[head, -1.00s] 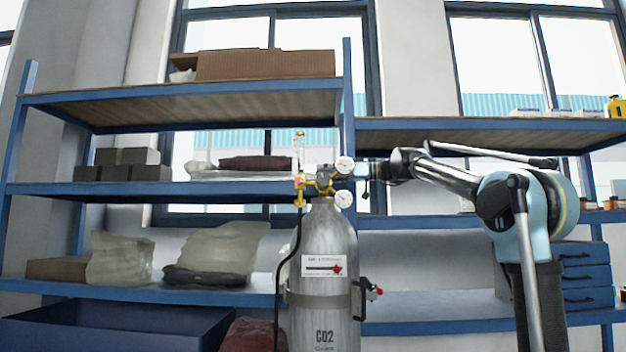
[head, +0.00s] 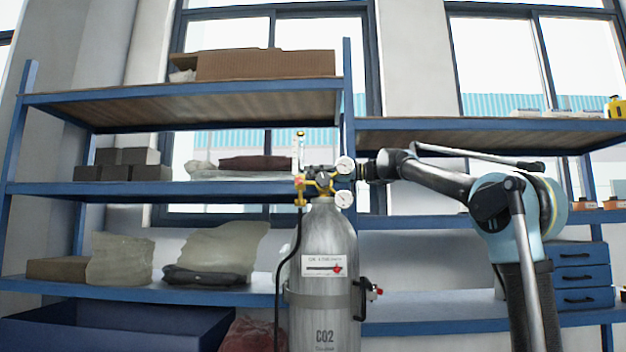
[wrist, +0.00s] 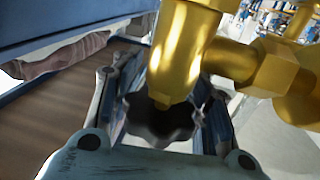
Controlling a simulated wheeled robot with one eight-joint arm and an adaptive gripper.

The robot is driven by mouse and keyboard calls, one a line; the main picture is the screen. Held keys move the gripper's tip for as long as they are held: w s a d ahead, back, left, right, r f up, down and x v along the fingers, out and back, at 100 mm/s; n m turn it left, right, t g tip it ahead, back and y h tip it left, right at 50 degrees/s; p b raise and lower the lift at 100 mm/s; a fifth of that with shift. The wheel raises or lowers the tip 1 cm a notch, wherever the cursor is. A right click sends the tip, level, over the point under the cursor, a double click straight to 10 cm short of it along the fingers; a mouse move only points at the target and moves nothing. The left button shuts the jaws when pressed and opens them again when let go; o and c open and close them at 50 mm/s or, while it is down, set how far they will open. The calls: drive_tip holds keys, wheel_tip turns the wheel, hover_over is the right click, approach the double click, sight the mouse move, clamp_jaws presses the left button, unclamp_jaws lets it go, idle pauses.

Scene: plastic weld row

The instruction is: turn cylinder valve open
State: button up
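The grey CO2 cylinder (head: 322,250) stands upright in the middle of the head view, with a brass valve and regulator (head: 318,182) and two round gauges on top. My gripper (head: 335,173) reaches in from the right at valve height. In the wrist view, a dark scalloped valve knob (wrist: 160,122) lies between my two fingers (wrist: 168,95), below a brass fitting (wrist: 182,50). The fingers stand on either side of the knob and look open, with a narrow gap at the right. Contact at the left is unclear. The head view hides the knob's details.
Blue shelving (head: 180,97) with boxes and wrapped packs stands behind the cylinder. A shelf upright (head: 349,100) rises close behind the valve. A black hose (head: 279,285) hangs at the cylinder's left. A blue drawer unit (head: 582,275) is at the right.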

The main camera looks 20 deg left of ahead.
drive_tip(key=shift+c, duration=0.3)
drive_tip(key=n+g, duration=0.1)
drive_tip(key=g, duration=0.1)
drive_tip(key=n+g+h, duration=0.1)
drive_tip(key=g, duration=0.1)
drive_tip(key=shift+s+d+n, duration=0.1)
drive_tip(key=shift+s+n, duration=0.25)
drive_tip(key=shift+n, duration=0.05)
drive_tip(key=shift+s+d+n+g+h, duration=0.1)
drive_tip(key=shift+s+n+g+h, duration=0.15)
drive_tip(key=shift+n+g+h, duration=0.55)
drive_tip(key=shift+s+d+n+g+h, duration=0.15)
drive_tip(key=shift+n+g, duration=0.35)
drive_tip(key=shift+g, duration=0.7)
drive_tip(key=shift+c, duration=0.2)
drive_tip(key=o, duration=1)
drive_tip(key=v, duration=1.2)
drive_tip(key=shift+f, duration=0.15)
